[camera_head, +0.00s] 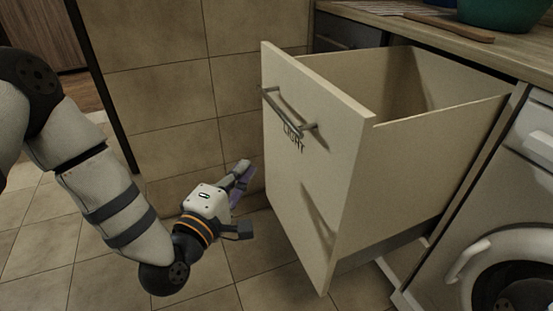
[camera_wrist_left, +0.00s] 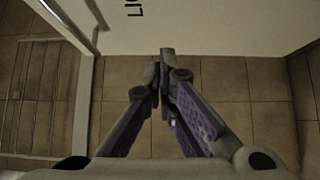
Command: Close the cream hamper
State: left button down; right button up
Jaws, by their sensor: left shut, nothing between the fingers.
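The cream hamper (camera_head: 310,165) is a tall pull-out drawer under the counter, standing well open in the head view. Its front panel carries a grey bar handle (camera_head: 289,112) and the word LIGHT. The inside shows from above, with no contents visible. My left gripper (camera_head: 246,168) is to the left of the front panel, below the handle's height, apart from the panel. In the left wrist view its fingers (camera_wrist_left: 166,55) meet at the tips with nothing between them, and the cream panel (camera_wrist_left: 215,25) fills the top. My right gripper is not in view.
A wooden counter (camera_head: 400,20) runs above the hamper, with a wooden board (camera_head: 435,27) and a teal basin (camera_head: 500,14) on it. A white washing machine (camera_head: 500,225) stands to the right. Tiled floor (camera_head: 45,245) is free at the left.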

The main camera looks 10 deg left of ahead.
pick_arm(q)
send_near(282, 138)
jog(key=w+a, duration=0.2)
jog(key=a, duration=0.1)
jog(key=w+d, duration=0.2)
jog(key=d, duration=0.1)
jog(key=shift+w+d+b, duration=0.3)
jog(key=shift+d+b, duration=0.05)
jog(key=shift+b, duration=0.05)
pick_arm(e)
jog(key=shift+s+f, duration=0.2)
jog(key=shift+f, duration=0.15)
